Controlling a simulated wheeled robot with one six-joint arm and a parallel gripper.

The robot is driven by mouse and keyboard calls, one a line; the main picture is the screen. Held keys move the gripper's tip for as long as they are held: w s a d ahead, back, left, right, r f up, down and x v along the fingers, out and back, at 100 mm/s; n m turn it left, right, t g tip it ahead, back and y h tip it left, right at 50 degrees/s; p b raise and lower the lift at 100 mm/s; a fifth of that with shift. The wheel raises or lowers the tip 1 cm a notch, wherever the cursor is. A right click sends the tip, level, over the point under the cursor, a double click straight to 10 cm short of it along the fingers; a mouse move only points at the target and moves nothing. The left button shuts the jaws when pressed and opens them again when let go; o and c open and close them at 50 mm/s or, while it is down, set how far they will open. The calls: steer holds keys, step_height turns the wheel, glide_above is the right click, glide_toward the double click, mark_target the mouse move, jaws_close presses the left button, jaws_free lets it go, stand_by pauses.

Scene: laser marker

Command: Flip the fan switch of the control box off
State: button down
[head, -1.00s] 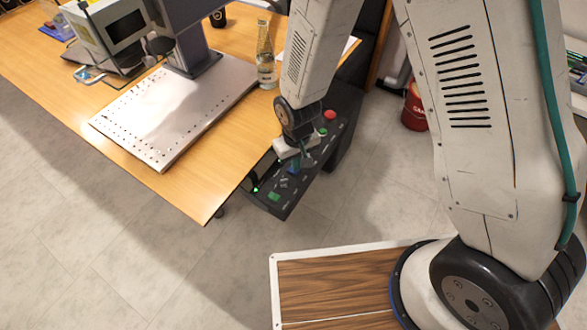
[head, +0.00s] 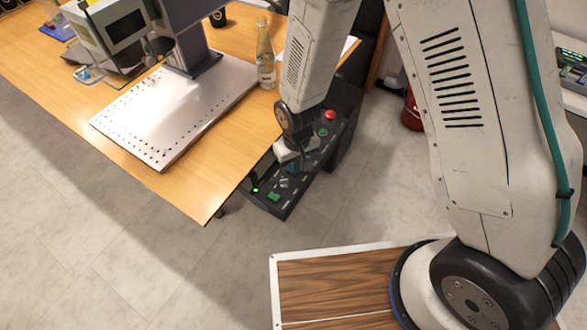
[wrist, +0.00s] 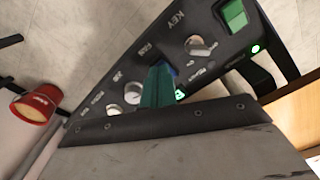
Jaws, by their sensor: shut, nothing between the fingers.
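The black control box (head: 262,203) hangs at the right end of the wooden table, its face tilted up. In the wrist view its panel (wrist: 178,28) carries white labels, including KEY and FAN, and several round silver switches. In the head view my gripper (head: 297,165) is partly hidden by my wrist.
A green rocker (wrist: 234,15) and a lit green lamp (wrist: 256,49) are at the panel's end. A red button (head: 330,115) is at its far end. A glass bottle (head: 265,62) stands near the table (head: 205,175) edge. A red bin (head: 411,112) is on the floor.

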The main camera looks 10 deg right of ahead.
steer(key=shift+f, duration=0.35)
steer(key=shift+r, duration=3.55)
steer(key=s+d+r+m, duration=0.1)
steer(key=s+d+r, duration=0.5)
steer(key=r, duration=0.4)
steer(key=s+d+r+m+t, duration=0.1)
steer(key=s+d+r+m, duration=0.1)
steer(key=s+d+r, duration=0.5)
steer(key=s+d+r+m, duration=0.1)
steer(key=s+d+r, duration=0.5)
steer(key=r, duration=0.8)
steer(key=shift+s+d+r, duration=0.25)
steer(key=shift+d, duration=0.65)
